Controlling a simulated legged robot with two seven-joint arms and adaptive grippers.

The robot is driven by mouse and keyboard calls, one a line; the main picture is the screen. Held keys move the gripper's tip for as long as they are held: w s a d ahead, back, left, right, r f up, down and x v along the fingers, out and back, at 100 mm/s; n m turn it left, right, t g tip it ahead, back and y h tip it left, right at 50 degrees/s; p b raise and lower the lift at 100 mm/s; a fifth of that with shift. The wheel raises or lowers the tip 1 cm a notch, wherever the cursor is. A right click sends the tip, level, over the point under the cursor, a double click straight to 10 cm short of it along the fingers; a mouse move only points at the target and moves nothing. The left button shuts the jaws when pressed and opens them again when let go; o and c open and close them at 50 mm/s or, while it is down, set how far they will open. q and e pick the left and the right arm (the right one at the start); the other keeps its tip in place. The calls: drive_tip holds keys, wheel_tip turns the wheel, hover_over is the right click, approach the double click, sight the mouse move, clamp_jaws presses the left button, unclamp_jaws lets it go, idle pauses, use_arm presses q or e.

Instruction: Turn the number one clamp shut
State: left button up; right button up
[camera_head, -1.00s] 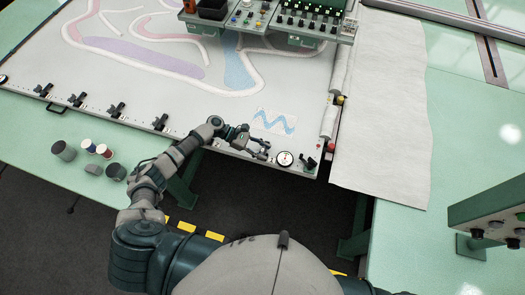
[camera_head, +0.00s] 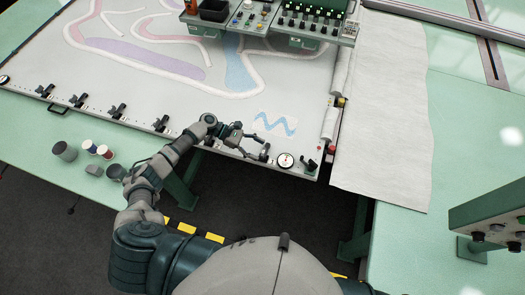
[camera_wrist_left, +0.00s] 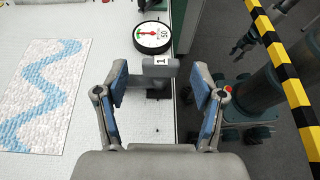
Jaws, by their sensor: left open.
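The number one clamp (camera_wrist_left: 160,68) shows in the left wrist view as a grey block with a white "1" label, at the edge of the white board (camera_wrist_left: 60,20). My left gripper (camera_wrist_left: 162,85) is open, with one fingertip on either side of the clamp. I cannot tell whether the fingers touch it. In the head view my left gripper (camera_head: 254,146) is at the board's front edge and largely hides this clamp. A dark gripper-like part, seemingly my right gripper (camera_wrist_left: 244,44), shows at the upper right of the wrist view; its finger state is unclear.
A round dial gauge (camera_head: 285,160) sits just right of the gripper; it also shows beyond the clamp in the wrist view (camera_wrist_left: 152,38). A blue-wave swatch (camera_head: 275,124) lies behind. Several black clamps (camera_head: 118,111) line the edge leftward. A yellow-black striped bar (camera_wrist_left: 285,80) crosses the wrist view.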

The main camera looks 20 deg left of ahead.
use_arm(q)
drive_tip(key=v, duration=0.9)
